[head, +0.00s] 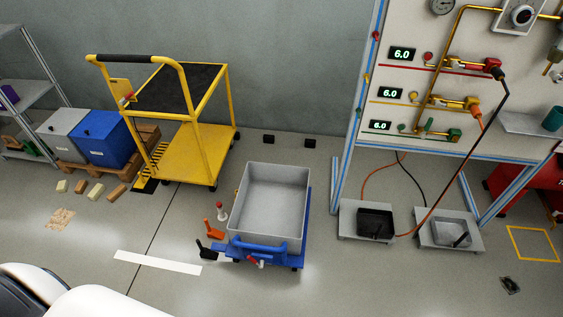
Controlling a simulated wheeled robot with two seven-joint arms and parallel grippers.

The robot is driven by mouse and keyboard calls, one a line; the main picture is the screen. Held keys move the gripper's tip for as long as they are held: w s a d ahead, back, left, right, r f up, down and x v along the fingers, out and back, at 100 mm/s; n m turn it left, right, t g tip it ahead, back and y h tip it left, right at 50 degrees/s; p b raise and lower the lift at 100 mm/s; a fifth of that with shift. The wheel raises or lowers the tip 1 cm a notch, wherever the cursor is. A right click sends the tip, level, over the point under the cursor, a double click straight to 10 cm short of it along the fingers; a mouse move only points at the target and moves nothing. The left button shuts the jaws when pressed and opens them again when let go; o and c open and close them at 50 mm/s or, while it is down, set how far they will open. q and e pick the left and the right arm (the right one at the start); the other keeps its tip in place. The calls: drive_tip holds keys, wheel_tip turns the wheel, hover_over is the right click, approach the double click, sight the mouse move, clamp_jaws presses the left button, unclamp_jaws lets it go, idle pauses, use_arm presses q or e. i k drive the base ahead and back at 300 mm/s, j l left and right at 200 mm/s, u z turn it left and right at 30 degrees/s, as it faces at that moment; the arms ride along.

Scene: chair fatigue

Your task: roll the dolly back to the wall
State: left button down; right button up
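The dolly (301,262) is a low blue platform on the floor in the middle of the head view. An open grey bin (270,201) stands on it and looks empty. A blue bar (258,246) runs along the dolly's near side, with a small red and white part by it. Two small black blocks (268,139) (310,143) sit at the foot of the wall. Neither gripper is in view; white parts of mine show at the lower left.
A yellow cart (212,143) stands left of the dolly. Small orange, red-white and black items (213,228) stand close to its left side. A panel frame (338,185) and two floor trays (372,222) (452,232) are on the right. A white floor strip (158,262) lies front left.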

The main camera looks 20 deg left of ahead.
sight(269, 219)
drive_tip(key=u, duration=0.8)
